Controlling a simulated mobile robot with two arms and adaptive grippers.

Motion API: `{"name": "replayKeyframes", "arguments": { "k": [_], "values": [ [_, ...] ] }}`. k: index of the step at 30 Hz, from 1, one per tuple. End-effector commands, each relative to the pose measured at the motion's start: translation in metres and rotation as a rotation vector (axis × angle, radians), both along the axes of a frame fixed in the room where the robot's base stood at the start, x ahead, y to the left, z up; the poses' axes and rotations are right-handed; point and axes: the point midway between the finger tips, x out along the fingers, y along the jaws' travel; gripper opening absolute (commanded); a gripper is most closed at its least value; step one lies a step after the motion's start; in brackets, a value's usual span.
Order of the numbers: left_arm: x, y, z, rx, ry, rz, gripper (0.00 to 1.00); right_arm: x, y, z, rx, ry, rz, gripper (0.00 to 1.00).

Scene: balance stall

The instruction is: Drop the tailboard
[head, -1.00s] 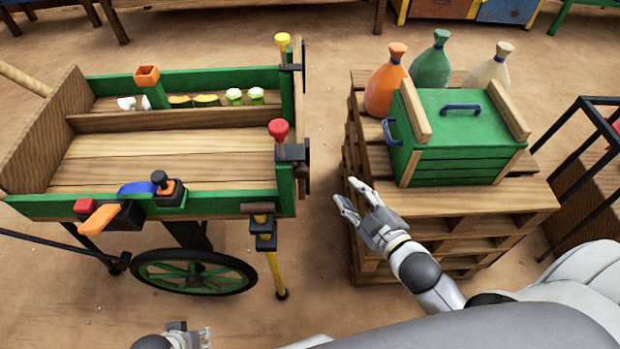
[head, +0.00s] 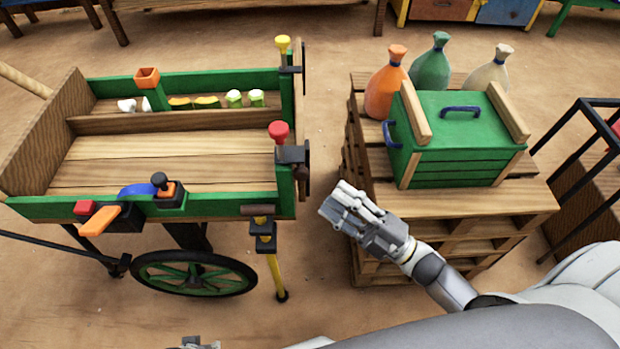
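The green cart (head: 110,207) stands at the left. Its tailboard (head: 303,75) is upright at the cart's right end, seen nearly edge-on. A red-knobbed pin (head: 279,132) sits in a dark latch (head: 292,155) at the near corner, and a yellow-knobbed pin (head: 283,44) is at the far corner. My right gripper (head: 333,200) is to the right of the near corner, apart from the cart, with its fingers spread and nothing in them. My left gripper (head: 200,343) barely shows at the bottom edge; its fingers are mostly cut off.
A pallet stack (head: 450,205) stands at the right, carrying a green crate (head: 455,135) and orange (head: 388,85), green (head: 432,62) and cream (head: 492,70) sacks. A yellow prop leg (head: 277,275) stands under the cart's near corner. A narrow gap separates cart and pallets.

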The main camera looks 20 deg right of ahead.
Motion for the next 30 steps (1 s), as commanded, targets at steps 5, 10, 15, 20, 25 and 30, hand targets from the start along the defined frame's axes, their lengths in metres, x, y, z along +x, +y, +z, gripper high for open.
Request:
{"name": "replayKeyframes", "arguments": {
  "k": [5, 10, 15, 20, 25, 30],
  "values": [
    [-0.002, 0.000, -0.005, 0.001, 0.003, -0.001, 0.40, 0.026, 0.022, 0.013, 0.001, -0.003, 0.000, 0.36],
    [-0.003, 0.000, -0.008, 0.000, 0.005, -0.001, 0.40, 0.044, 0.038, 0.021, 0.001, -0.001, 0.000, 0.36],
    [-0.004, 0.001, -0.011, 0.001, 0.005, -0.001, 0.40, 0.053, 0.044, 0.024, -0.001, 0.002, -0.001, 0.36],
    [-0.005, 0.001, -0.012, 0.001, 0.007, -0.001, 0.40, 0.054, 0.046, 0.024, 0.000, 0.002, -0.001, 0.36],
    [-0.005, 0.001, -0.012, 0.001, 0.007, -0.001, 0.40, 0.053, 0.045, 0.024, 0.000, 0.002, -0.001, 0.30],
    [-0.005, 0.001, -0.012, 0.001, 0.007, -0.001, 0.40, 0.053, 0.045, 0.024, 0.000, 0.002, -0.001, 0.09]
  ]
}}
